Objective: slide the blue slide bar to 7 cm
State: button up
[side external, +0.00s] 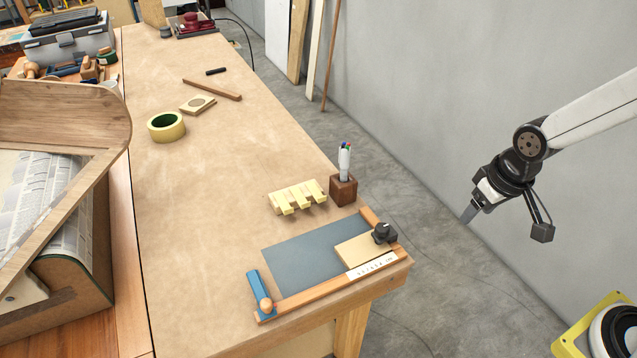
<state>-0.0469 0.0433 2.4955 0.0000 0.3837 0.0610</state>
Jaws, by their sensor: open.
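The blue slide bar (257,288) lies at the left end of a wooden rail (310,294) near the bench's front edge. A round wooden knob (266,305) sits on its near end. A white scale strip (372,266) with small marks runs along the right part of the rail; its numbers are too small to read. My gripper (467,217) hangs over the floor to the right of the bench, well apart from the bar. It is empty; its fingers show small and nearly edge-on.
A grey mat (305,258) and a tan board (362,250) under a black clamp (384,234) lie beside the rail. A notched yellow block (297,197) and a wooden pen holder (343,190) stand behind. Green tape (166,126) lies farther back. The bench left of the bar is clear.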

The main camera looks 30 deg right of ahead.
jog(key=w+a, duration=0.6)
jog(key=a, duration=0.3)
jog(key=m+g, duration=0.3)
send_over(265, 303)
notch_tip(265, 303, down, 2)
jog(key=shift+f, duration=0.1)
jog(key=shift+f, duration=3.85)
grip_shut()
